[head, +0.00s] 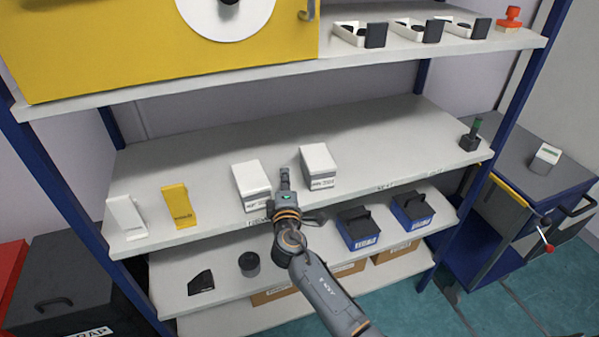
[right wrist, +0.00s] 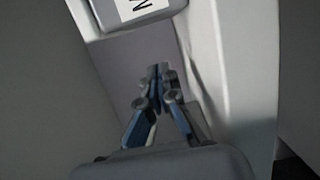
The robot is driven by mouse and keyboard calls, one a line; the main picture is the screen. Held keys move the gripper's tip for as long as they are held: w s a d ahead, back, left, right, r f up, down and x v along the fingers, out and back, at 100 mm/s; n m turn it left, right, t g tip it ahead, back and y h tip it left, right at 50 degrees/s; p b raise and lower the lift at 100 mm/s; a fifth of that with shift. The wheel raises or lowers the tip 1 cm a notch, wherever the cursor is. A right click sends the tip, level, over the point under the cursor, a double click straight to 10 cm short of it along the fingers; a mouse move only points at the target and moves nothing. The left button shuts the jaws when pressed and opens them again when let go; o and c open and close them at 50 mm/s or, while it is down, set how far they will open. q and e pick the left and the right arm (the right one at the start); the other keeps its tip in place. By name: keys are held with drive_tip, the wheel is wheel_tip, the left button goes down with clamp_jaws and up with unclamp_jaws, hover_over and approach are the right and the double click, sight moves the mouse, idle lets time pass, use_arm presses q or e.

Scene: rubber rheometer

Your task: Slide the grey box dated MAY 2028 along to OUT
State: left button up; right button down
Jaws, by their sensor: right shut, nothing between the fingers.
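Two pale boxes stand on the middle shelf (head: 400,130) in the head view: a left box (head: 252,180) and a right box (head: 318,163). Both have printed fronts; the dates are too small to read surely, so I cannot tell which is MAY 2028. My right gripper (head: 285,178) is shut and empty in the gap between them. In the right wrist view its fingertips (right wrist: 158,75) are together, and a box label (right wrist: 143,8) with part of a letter shows at the top. My left gripper is out of view.
A dark item with a green top (head: 472,137) stands at the right end. Small lettering marks the front edge, including near the right (head: 436,174). Shelf between is clear.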

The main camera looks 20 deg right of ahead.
sight(299, 186)
drive_tip(key=d+p, duration=0.1)
drive_tip(key=d, duration=0.3)
drive_tip(key=shift+s+p, duration=0.1)
drive_tip(key=shift+p, duration=0.25)
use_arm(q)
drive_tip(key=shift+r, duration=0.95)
